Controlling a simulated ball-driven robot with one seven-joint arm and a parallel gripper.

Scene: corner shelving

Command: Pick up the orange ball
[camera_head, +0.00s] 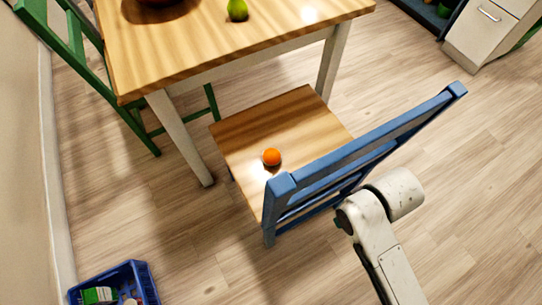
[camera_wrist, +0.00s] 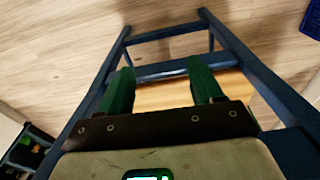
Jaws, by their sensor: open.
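The orange ball (camera_head: 271,157) rests on the wooden seat (camera_head: 235,130) of a blue chair, close to its backrest (camera_head: 375,138), in the head view. My arm comes in from the lower right, outside the backrest. The gripper's fingers cannot be made out there. In the wrist view my gripper (camera_wrist: 159,70) is open, with two green fingers apart and nothing between them. The blue chair frame (camera_wrist: 255,72) surrounds the fingers in that picture, and part of the wooden seat (camera_wrist: 165,96) shows behind them. The ball is not visible in the wrist view.
A wooden table (camera_head: 200,50) with a green pear (camera_head: 238,10) stands beyond the seat. A green chair (camera_head: 75,45) is at the left. A blue crate (camera_head: 149,285) with items lies at the lower left. A cabinet (camera_head: 480,35) is upper right. The floor right of the chair is clear.

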